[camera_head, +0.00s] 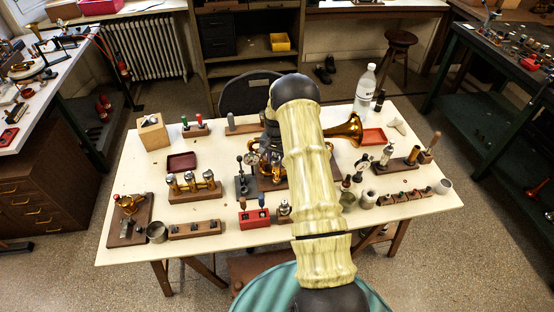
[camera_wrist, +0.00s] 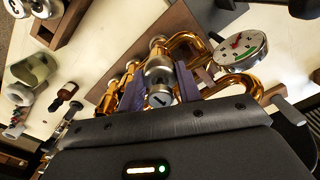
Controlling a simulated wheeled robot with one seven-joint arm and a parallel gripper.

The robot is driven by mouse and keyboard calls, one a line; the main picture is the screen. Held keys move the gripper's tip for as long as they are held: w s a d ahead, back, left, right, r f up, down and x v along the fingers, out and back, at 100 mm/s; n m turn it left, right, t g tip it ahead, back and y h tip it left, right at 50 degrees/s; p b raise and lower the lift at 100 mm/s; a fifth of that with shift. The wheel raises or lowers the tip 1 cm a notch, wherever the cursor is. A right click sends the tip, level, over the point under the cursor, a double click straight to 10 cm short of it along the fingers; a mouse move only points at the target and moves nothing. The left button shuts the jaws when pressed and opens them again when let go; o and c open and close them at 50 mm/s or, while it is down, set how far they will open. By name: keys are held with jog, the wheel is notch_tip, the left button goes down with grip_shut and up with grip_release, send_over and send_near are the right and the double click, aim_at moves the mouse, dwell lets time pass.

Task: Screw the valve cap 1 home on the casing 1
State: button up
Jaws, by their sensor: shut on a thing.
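In the wrist view my gripper (camera_wrist: 160,92) has its two purple fingers on either side of a silver valve cap (camera_wrist: 160,99) marked 1. The cap sits in line with the silver and brass casing 1 (camera_wrist: 158,72), at its near end. I cannot tell whether a gap is left between them or how far the thread is engaged. The brass horn shows in the head view, with its bell (camera_head: 347,130) right of my arm. My arm hides much of the horn and the cap there.
A round dial gauge (camera_wrist: 241,52) stands close to the right of my fingers in the wrist view.

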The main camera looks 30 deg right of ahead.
jog(key=shift+m, duration=0.8)
jog(key=m, duration=0.3)
jog(key=shift+f+b, duration=0.1)
jog(key=shift+b, duration=0.25)
jog(key=shift+m, duration=1.1)
jog(key=shift+m, duration=0.5)
jog(key=m, duration=0.4)
jog(key=shift+m, duration=0.3)
